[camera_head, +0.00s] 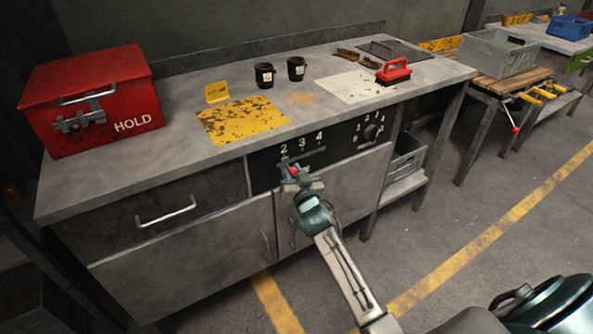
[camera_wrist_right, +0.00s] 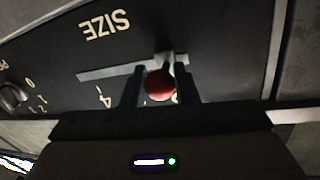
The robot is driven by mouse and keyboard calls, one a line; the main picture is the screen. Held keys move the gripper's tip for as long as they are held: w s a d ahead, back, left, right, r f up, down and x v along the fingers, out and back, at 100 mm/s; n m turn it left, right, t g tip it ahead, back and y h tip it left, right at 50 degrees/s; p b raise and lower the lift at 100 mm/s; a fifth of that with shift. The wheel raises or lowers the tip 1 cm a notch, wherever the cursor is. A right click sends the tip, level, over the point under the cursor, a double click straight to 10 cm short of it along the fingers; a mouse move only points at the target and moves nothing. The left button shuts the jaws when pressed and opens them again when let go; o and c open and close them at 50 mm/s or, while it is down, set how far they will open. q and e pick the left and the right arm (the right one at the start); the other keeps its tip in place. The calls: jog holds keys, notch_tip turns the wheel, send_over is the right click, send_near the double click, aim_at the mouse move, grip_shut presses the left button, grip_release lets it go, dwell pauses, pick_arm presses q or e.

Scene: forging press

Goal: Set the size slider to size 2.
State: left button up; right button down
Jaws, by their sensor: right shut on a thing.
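The size slider is on the black front panel (camera_head: 262,174) of the bench, below the marks 2, 3 and 4. Its red knob (camera_head: 293,171) shows at my right gripper (camera_head: 292,175), near the left end of the scale, roughly below the 2. In the right wrist view the panel is upside down, and the red knob (camera_wrist_right: 160,85) sits between the two dark fingers of my right gripper (camera_wrist_right: 160,88), which is shut on it. The slot (camera_wrist_right: 105,71) runs left from there toward the 4. A digit behind the knob is partly hidden. My left gripper is not in view.
A round dial (camera_head: 371,131) is right of the slider. A drawer handle (camera_head: 166,212) and cabinet doors (camera_head: 345,185) lie left and below. On the bench top stand a red HOLD box (camera_head: 100,85), two black cups (camera_head: 264,75) and a red brush (camera_head: 393,71).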

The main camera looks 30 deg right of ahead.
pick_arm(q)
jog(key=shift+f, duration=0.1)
pick_arm(e)
jog(key=shift+a+f, duration=0.1)
jog(key=shift+f, duration=0.05)
jog(key=c, duration=1.3)
grip_release()
jog(key=shift+a, duration=0.1)
jog(key=shift+o, duration=0.8)
jog(key=shift+a, duration=0.15)
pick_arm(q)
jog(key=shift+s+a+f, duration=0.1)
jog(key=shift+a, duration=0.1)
pick_arm(e)
jog(key=shift+s, duration=0.1)
jog(key=shift+s, duration=0.3)
pick_arm(q)
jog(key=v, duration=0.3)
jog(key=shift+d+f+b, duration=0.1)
jog(key=shift+b, duration=0.3)
pick_arm(e)
jog(key=s+a, duration=0.1)
jog(key=s, duration=0.9)
